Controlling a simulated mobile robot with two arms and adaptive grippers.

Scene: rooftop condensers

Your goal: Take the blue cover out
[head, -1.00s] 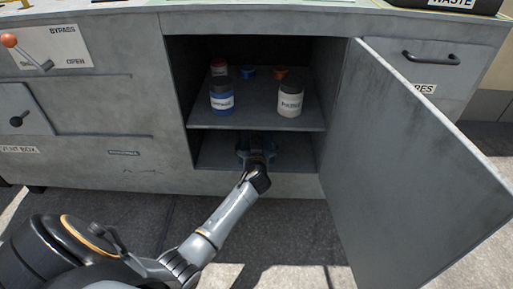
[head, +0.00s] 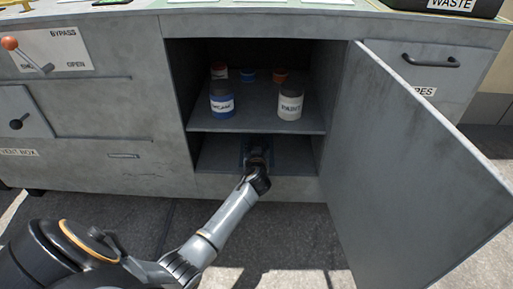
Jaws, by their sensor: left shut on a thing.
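The open cabinet's lower compartment (head: 218,155) is dim. My left gripper (head: 258,156) reaches into it from the front, below the middle shelf. It is shut on a dark bluish thing (head: 246,148), which shows only in part around the gripper; it looks like the blue cover, but shade and the gripper hide most of its shape. My right gripper is not in view.
On the middle shelf (head: 258,122) stand a blue jar (head: 222,103) and a white jar (head: 290,105), with a red-topped jar (head: 219,72), a small blue piece (head: 249,76) and an orange piece (head: 280,76) behind. The open door (head: 410,170) stands out at right.

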